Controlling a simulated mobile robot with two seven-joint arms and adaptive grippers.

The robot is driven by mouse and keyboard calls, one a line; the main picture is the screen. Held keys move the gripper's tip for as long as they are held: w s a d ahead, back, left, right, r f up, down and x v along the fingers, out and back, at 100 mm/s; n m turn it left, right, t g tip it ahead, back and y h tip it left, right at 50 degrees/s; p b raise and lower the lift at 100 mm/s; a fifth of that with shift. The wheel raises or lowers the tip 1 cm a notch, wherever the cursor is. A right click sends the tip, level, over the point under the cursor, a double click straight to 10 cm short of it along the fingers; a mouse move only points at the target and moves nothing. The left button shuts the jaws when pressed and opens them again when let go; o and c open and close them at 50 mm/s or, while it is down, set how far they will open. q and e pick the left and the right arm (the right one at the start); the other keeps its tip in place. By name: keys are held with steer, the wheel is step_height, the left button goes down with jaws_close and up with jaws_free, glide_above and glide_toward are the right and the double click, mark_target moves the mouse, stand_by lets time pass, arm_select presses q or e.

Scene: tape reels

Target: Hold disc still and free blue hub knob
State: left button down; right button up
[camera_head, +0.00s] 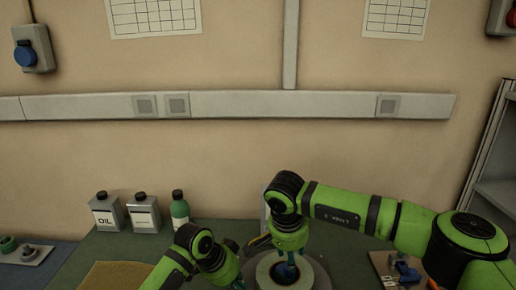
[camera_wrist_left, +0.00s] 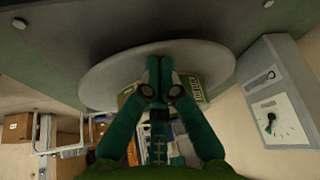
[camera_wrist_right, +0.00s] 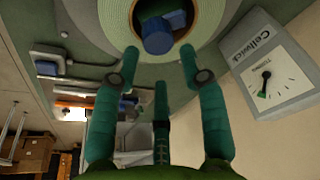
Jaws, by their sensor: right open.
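The pale round disc (camera_head: 319,276) lies flat on the bench in the head view. My right gripper (camera_head: 286,274) hangs over its middle. In the right wrist view, the blue hub knob (camera_wrist_right: 157,37) sits in the dark centre of the disc (camera_wrist_right: 111,14). My right gripper (camera_wrist_right: 166,62) is open, its fingers spread and pointing at the knob, with nothing between them. My left gripper (camera_wrist_left: 158,66) has its fingertips together and overlaps the near edge of a grey disc (camera_wrist_left: 105,85) in the left wrist view. Whether it touches is unclear.
A grey box with a dial (camera_wrist_right: 268,75) stands beside the disc. A tan mat (camera_head: 105,276) lies front left, and a board with blue parts (camera_head: 400,272) lies right.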

arm_select(q)
steer(key=shift+s+a+f, duration=0.15)
steer(key=shift+f, duration=0.25)
arm_select(e)
steer(key=shift+r, duration=0.7)
arm_select(q)
steer(key=shift+r+p, duration=0.55)
steer(key=shift+p, duration=0.05)
arm_select(e)
steer(key=shift+w+r, duration=0.1)
steer(key=shift+r, duration=0.45)
arm_select(q)
steer(key=r+p, duration=0.5)
steer(key=shift+w+r, duration=0.2)
steer(key=shift+r, duration=0.1)
steer(key=shift+f, duration=0.1)
arm_select(e)
step_height(320, 180, up, 5)
steer(key=shift+r, duration=0.1)
